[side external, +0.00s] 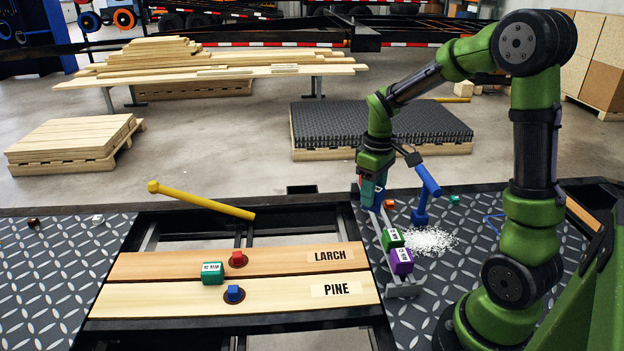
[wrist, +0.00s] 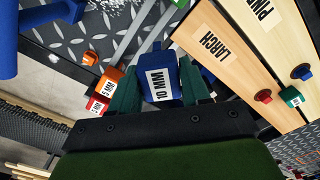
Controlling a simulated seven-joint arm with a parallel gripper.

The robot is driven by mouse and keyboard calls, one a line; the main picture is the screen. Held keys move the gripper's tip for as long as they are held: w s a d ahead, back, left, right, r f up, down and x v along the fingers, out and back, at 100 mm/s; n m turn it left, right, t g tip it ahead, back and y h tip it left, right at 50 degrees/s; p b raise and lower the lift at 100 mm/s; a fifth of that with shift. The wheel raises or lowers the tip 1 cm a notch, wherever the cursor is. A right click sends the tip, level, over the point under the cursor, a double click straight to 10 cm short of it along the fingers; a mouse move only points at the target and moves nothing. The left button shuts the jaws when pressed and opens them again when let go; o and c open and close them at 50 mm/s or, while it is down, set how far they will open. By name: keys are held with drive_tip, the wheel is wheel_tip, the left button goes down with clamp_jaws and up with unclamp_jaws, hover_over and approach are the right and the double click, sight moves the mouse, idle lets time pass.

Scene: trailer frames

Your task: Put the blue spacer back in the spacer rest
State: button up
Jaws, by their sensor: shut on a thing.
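My gripper (wrist: 163,88) is shut on the blue spacer (wrist: 160,80), labelled 10 MM, which sits between its green fingers. In the side view my gripper (side external: 371,196) holds it at the far end of the grey spacer rest (side external: 403,288). I cannot tell whether the spacer touches the rest. A green spacer (side external: 391,238) and a purple spacer (side external: 401,261) sit on the rest towards its near end. An orange spacer (wrist: 103,80) and a red spacer (wrist: 97,104), labelled 5 MM, show left of the blue one in the wrist view.
Left of the rest lie the LARCH board (side external: 180,262) and PINE board (side external: 180,297), with a teal spacer (side external: 212,273) across their gap and red (side external: 237,259) and blue (side external: 233,293) knobs. A blue tool (side external: 427,180) stands right of my gripper, beside white granules (side external: 433,240).

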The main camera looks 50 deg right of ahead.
sight(381, 190)
drive_tip(key=d+r+m, duration=0.2)
drive_tip(key=d+m, duration=0.3)
drive_tip(key=m, duration=0.4)
drive_tip(key=shift+w+d+r+m, duration=0.25)
drive_tip(key=shift+w+m, duration=0.05)
drive_tip(key=shift+w, duration=0.1)
drive_tip(key=shift+f, duration=2.9)
drive_tip(key=shift+f, duration=1.95)
drive_tip(key=o, duration=1.1)
